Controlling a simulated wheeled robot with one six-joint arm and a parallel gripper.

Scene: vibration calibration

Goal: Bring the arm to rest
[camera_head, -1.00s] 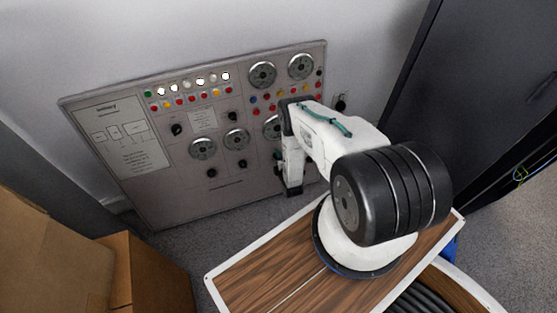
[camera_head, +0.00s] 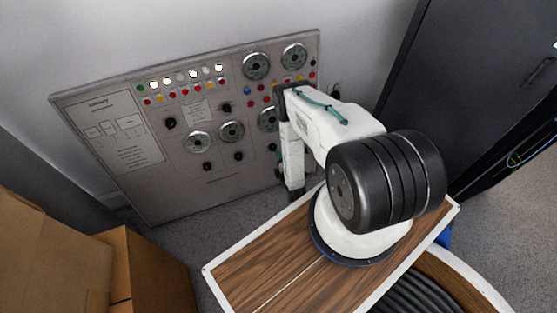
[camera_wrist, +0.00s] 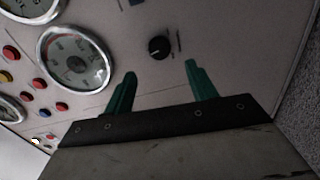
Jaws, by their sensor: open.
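My gripper shows in the wrist view (camera_wrist: 158,88) with its two green fingers apart and nothing between them. A black knob (camera_wrist: 159,47) on the panel appears beyond the gap between the fingertips. The panel (camera_head: 215,185) stands against the wall in the head view, with dials, coloured buttons and knobs. My white arm is folded in front of the panel's right side, and it hides part of that side. The gripper itself is hidden behind the arm in the head view. I cannot tell how far the fingertips are from the panel.
Cardboard boxes (camera_head: 150,272) stand at the lower left. A dark cabinet (camera_head: 455,85) rises at the right, close to my arm. A round gauge (camera_wrist: 75,60) is left of the fingers in the wrist view. Grey carpet (camera_head: 178,232) shows between the boxes and my base.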

